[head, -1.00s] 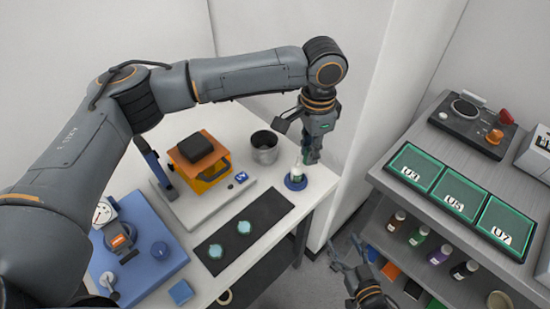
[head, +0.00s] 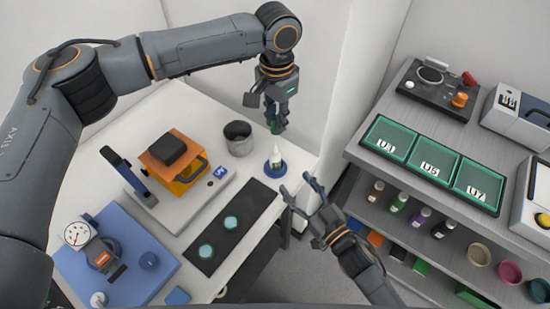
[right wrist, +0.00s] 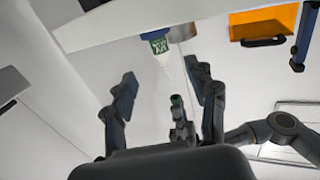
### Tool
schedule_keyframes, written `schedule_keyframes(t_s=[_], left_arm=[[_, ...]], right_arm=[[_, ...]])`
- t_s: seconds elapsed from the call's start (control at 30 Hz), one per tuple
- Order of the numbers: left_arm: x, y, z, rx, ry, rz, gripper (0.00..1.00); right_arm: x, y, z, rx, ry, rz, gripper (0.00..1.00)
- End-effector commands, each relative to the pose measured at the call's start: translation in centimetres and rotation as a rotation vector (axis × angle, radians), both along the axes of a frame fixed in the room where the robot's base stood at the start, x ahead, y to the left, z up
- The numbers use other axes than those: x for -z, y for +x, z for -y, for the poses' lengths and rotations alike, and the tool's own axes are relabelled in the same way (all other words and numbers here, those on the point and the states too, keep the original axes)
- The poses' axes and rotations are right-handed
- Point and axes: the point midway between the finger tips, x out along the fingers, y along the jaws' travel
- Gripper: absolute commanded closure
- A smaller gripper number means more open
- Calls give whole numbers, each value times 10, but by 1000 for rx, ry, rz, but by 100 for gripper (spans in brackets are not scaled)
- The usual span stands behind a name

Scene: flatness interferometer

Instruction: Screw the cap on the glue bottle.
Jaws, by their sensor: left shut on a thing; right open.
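The glue bottle (head: 276,158) is white with a green label. It stands upright in a round blue holder (head: 276,169) near the table's right corner. The right wrist view shows the scene upside down, with the bottle (right wrist: 160,44) and its bare pale nozzle. My left gripper (head: 275,124) is above the bottle, shut on a small green cap (right wrist: 177,100). The cap is apart from the nozzle tip in the right wrist view. My right gripper (head: 298,186) is open and empty, off the table edge at the bottle's lower right; its fingers (right wrist: 163,78) spread below the bottle's image.
A grey cup (head: 239,139) stands left of the bottle. A black mat (head: 233,220) with two teal discs lies in front. An orange device (head: 178,160) is further left. A shelf unit (head: 350,152) with trays and small bottles stands right, across a gap.

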Motion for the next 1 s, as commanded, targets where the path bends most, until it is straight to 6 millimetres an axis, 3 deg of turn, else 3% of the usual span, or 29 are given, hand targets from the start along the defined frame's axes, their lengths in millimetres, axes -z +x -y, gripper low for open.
schedule_keyframes(t_s=[0.3,0.5,1.0], left_arm=[[0,0,0,1,0,0,89],[0,0,0,1,0,0,89],[0,0,0,1,0,0,89]], right_arm=[[-1,52,-34,0,0,2,43],[-1,76,-50,0,0,1,43],[0,88,-58,0,-1,1,43]])
